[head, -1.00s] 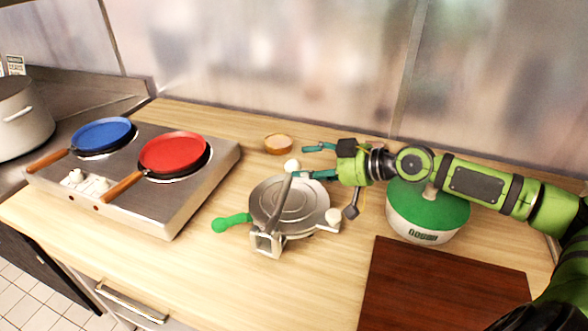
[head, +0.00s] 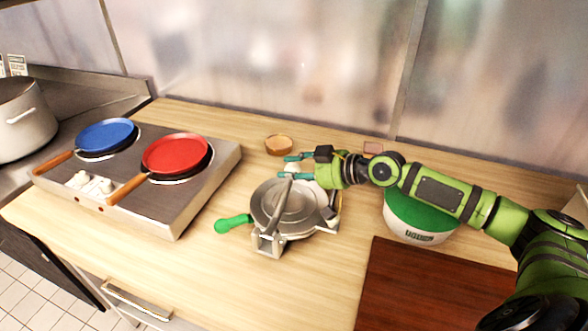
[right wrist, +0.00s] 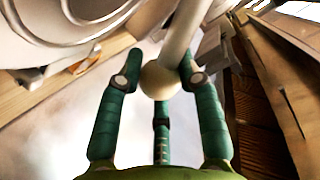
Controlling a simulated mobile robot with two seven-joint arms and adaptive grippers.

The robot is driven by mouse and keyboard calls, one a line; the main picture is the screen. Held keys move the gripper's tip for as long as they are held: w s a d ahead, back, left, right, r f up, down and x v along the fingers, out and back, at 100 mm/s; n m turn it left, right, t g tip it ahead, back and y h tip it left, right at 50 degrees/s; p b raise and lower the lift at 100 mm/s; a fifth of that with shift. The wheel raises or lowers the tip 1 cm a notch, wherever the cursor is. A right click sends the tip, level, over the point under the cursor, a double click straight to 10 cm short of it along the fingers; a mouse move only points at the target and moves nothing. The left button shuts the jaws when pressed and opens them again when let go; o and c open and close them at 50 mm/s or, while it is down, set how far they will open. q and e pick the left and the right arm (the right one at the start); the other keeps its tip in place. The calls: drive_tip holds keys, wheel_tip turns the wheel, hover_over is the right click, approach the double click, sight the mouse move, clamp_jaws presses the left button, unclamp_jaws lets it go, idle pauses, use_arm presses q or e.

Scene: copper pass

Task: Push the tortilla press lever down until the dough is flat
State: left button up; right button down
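The metal tortilla press (head: 272,215) stands on the wooden counter, its round plates lying one over the other. I see no dough. My right gripper (head: 293,167) is at the knob, fingers apart on either side. In the right wrist view the knob (right wrist: 160,80) sits between the open teal fingers (right wrist: 158,82), with a gap at the left finger; contact at the right one is unclear. My left gripper is out of view.
A two-burner stove (head: 190,205) with a blue pan (head: 105,134) and a red pan (head: 174,153) is at left. A small bowl (head: 278,145) sits behind the press. A green-lidded tub (head: 420,225) and dark red board (head: 430,280) are at right.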

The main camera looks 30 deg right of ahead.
drive_tip(key=shift+a+r, duration=0.1)
drive_tip(key=shift+r, duration=0.2)
drive_tip(key=c, duration=0.8)
unclamp_jaws()
drive_tip(key=shift+s+r, duration=0.1)
drive_tip(key=shift+v, duration=3.25)
drive_tip(key=shift+s+d+r, duration=0.1)
drive_tip(key=shift+s+d, duration=0.1)
drive_tip(key=shift+s, duration=0.15)
drive_tip(key=shift+r, duration=0.1)
